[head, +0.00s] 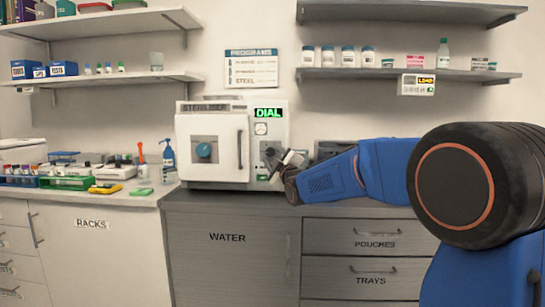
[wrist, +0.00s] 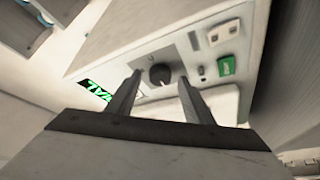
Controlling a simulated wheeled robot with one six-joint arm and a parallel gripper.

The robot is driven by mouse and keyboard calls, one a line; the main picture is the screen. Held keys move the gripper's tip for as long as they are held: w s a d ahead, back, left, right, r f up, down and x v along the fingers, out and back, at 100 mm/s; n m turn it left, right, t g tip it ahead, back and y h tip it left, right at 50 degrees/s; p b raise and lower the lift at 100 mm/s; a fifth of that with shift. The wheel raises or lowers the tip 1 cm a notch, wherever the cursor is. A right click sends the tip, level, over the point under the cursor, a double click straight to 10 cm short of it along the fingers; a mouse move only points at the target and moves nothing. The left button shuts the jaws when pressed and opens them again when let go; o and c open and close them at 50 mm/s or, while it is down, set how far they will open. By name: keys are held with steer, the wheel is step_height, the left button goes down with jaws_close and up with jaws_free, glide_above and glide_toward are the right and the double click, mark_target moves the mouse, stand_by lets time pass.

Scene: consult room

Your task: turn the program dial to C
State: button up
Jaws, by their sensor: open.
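The white steriliser (head: 213,116) stands on the counter, its green display (head: 268,112) reading "DIAL". The black round program dial (wrist: 160,75) is on its front panel in the wrist view. My gripper (wrist: 159,77) is open, with one finger on each side of the dial in that view. I cannot tell whether the fingers touch it. The dial's letters and pointer are too small to read. In the head view my gripper (head: 277,164) is at the panel's right side and partly covers the lower panel.
A green switch (wrist: 227,66) and small sockets sit beside the dial. A programs chart (head: 251,68) hangs above. Racks and bottles crowd the left counter (head: 120,198).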

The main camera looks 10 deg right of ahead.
steer(key=shift+w, duration=0.2)
steer(key=c, duration=1)
steer(key=shift+c, duration=0.2)
